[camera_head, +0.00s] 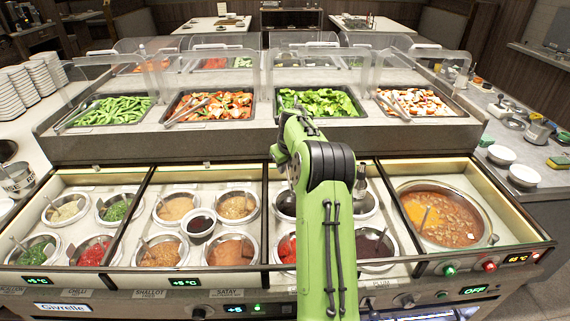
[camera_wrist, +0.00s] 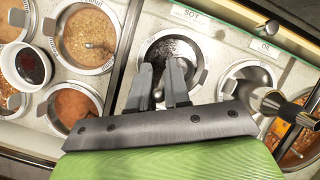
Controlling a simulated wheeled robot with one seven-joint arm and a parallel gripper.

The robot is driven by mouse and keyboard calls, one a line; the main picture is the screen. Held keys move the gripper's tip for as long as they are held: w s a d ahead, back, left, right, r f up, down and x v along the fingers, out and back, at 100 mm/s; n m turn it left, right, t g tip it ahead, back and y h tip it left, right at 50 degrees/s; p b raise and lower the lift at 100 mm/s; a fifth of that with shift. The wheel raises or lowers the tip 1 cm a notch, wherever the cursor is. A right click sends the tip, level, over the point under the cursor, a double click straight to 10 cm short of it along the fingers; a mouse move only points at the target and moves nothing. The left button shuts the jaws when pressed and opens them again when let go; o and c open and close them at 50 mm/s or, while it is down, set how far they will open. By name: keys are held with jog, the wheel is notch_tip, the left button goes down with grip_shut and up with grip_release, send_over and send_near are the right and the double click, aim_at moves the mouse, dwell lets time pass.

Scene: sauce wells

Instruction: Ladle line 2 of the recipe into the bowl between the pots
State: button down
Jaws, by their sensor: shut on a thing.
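My gripper (camera_wrist: 162,78) is in the wrist view, its two grey fingers close together over the pot of dark sauce (camera_wrist: 172,48) by the "SOY" label. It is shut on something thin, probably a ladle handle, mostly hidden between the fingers. In the head view my arm hides the gripper. The small white bowl (camera_head: 199,223) sits between the four pots of the second section. No recipe is readable in these views.
Tan sauce pots (camera_head: 237,207) and a satay-coloured pot (camera_head: 230,249) surround the bowl. A dark-topped upright object (camera_head: 361,181) stands right of my arm, also close to my gripper in the wrist view (camera_wrist: 288,107). A large soup pot (camera_head: 440,213) is at right. Glass-guarded salad trays (camera_head: 210,106) stand behind.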

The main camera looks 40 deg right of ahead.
notch_tip(320, 180, down, 13)
jog(key=b, duration=0.9)
jog(key=shift+f, duration=0.2)
jog(key=shift+f+b, duration=0.2)
jog(key=shift+b, duration=0.1)
jog(key=shift+a, duration=0.1)
jog(key=shift+c, duration=1.8)
grip_release()
notch_tip(320, 180, up, 9)
jog(key=p, duration=0.7)
